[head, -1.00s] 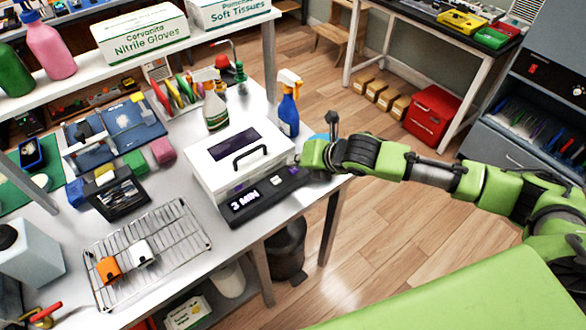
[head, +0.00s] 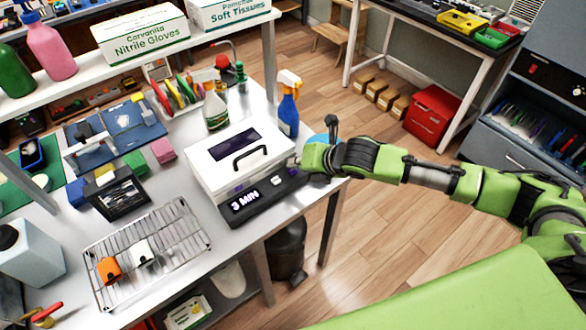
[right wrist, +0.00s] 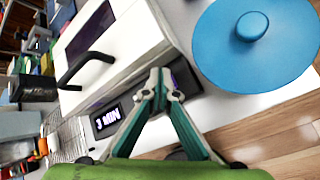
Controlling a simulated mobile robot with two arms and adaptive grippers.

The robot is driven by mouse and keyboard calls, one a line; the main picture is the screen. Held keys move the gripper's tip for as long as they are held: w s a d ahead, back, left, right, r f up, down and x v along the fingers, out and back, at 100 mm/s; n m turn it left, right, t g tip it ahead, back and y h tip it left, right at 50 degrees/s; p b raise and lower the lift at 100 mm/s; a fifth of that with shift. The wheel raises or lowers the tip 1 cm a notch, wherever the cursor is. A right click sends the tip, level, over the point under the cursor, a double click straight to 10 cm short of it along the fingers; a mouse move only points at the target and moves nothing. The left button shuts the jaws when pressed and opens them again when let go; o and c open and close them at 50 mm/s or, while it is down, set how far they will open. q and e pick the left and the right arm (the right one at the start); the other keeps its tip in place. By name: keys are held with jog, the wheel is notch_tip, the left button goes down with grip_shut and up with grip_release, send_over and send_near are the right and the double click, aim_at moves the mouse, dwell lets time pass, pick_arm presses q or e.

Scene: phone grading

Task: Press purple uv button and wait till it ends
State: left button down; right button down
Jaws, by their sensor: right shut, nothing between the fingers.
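The white UV box (head: 226,165) with a dark window and black handle stands on the table; it also shows in the right wrist view (right wrist: 130,55). Its black front panel (head: 240,208) carries a lit display reading "3 MIN" (right wrist: 107,117). My right gripper (head: 297,161) is at the right end of this panel. In the right wrist view the gripper (right wrist: 160,82) is shut and empty, its fingertips over the panel. A dark purple patch shows beside the fingertips; the purple button itself is hidden or too small to tell. My left gripper is not in view.
A blue round lid (right wrist: 255,45) lies right of the box. A wire rack (head: 178,240) holds an orange and a white item. The table's front edge is close to the panel.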

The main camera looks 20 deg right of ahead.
aim_at(295, 171)
jog(key=shift+f, duration=0.55)
dwell(0.6)
jog(key=shift+r, duration=0.15)
jog(key=shift+r+p, duration=0.8)
jog(key=shift+p, duration=0.3)
notch_tip(295, 171, up, 5)
jog(key=p, duration=0.5)
jog(key=shift+r+p, duration=0.1)
jog(key=shift+p, duration=0.25)
